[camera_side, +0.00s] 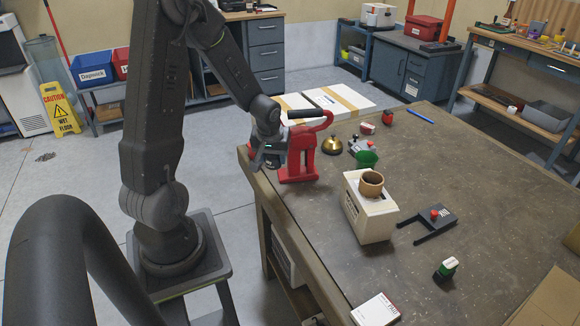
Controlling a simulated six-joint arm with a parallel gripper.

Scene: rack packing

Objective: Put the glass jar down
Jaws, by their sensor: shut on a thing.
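My gripper (262,158) is at the table's back left edge, just left of the red stand-like device (302,158). It is shut on the glass jar, which is too small and too much covered to make out clearly in this view. I cannot tell whether the jar touches the table (330,215) or hangs above it.
A brass bell (331,145) and a green cup (366,159) stand right of the red device. A cream box (370,222) with a brown ring-shaped cup (371,183) is mid-table. A dark forked tool (437,217) and a green stamp (446,268) lie further right. The right side is largely clear.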

